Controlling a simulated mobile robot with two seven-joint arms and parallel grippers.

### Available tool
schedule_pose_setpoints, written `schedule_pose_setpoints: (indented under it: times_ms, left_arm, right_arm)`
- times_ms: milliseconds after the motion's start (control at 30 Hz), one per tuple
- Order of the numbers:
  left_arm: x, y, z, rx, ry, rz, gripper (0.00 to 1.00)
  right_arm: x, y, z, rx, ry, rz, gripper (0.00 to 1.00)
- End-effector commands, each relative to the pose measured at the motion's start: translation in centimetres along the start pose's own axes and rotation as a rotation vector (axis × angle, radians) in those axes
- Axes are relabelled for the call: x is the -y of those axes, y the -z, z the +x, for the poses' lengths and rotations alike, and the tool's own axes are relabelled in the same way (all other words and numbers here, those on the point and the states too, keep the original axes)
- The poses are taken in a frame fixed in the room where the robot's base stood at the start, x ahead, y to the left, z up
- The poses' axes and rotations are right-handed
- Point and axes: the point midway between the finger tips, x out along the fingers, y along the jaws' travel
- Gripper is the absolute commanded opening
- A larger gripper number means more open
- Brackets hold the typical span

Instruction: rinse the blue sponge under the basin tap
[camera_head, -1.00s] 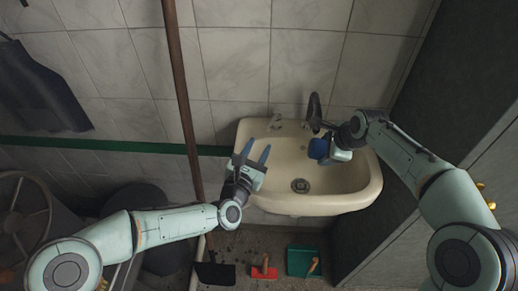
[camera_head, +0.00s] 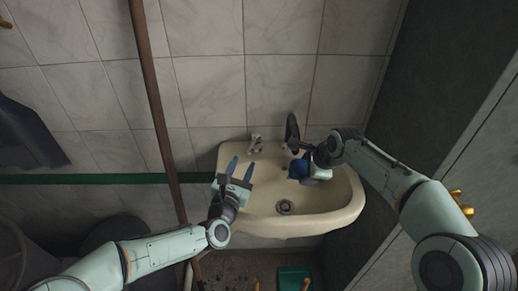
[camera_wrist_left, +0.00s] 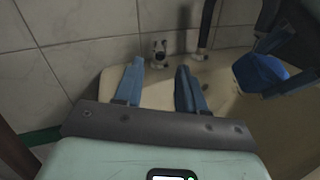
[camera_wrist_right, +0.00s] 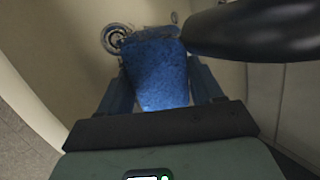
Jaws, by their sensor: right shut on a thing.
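The blue sponge (camera_head: 298,169) is in my right gripper (camera_head: 305,172), which is shut on it over the right part of the basin. It fills the space between the blue fingers in the right wrist view (camera_wrist_right: 158,70) and shows at the right edge of the left wrist view (camera_wrist_left: 259,72). The dark curved tap (camera_head: 292,130) rises at the basin's back, just beyond the sponge; its spout crosses the right wrist view (camera_wrist_right: 250,30). No water stream is discernible. My left gripper (camera_head: 241,169) is open and empty at the left of the cream basin (camera_head: 265,222), near a small tap handle (camera_head: 255,141).
A brown pole (camera_head: 160,110) stands against the tiled wall left of the basin. A dark panel (camera_head: 440,90) bounds the right side. A drain (camera_head: 284,207) lies in the basin floor. A green container (camera_head: 294,278) is on the floor below.

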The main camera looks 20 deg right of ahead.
Motion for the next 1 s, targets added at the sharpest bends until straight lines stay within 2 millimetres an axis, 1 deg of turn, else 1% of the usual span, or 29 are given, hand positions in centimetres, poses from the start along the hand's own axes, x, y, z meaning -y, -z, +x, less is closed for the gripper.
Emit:
schedule_pose_setpoints:
  times_ms: [33, 100, 300, 500, 700, 967, 1000]
  left_arm:
    - [0.1, 0.0, 1.0, 0.0, 0.001, -0.001, 0.4]
    - [0.1, 0.0, 2.4, 0.001, 0.0, -0.002, 0.4]
    - [0.1, 0.1, 5.9, 0.0, 0.001, -0.001, 0.4]
    - [0.1, 0.1, 8.2, -0.001, 0.0, -0.001, 0.4]
    - [0.1, 0.1, 9.2, -0.001, 0.001, 0.0, 0.4]
    - [0.0, 0.1, 9.3, -0.001, 0.0, 0.0, 0.4]
    - [0.0, 0.1, 9.3, -0.001, 0.0, 0.0, 0.37]
  right_arm:
    - [0.0, 0.0, 0.0, 0.0, 0.0, 0.0, 0.41]
    - [0.0, 0.0, 0.0, 0.0, 0.0, 0.0, 0.41]
    - [0.0, 0.0, 0.0, 0.0, 0.0, 0.0, 0.41]
    - [0.0, 0.0, 0.0, 0.0, 0.0, 0.0, 0.41]
    - [0.0, 0.0, 0.0, 0.0, 0.0, 0.0, 0.41]
    - [0.0, 0.0, 0.0, 0.0, 0.0, 0.0, 0.41]
    - [0.0, 0.0, 0.0, 0.0, 0.0, 0.0, 0.41]
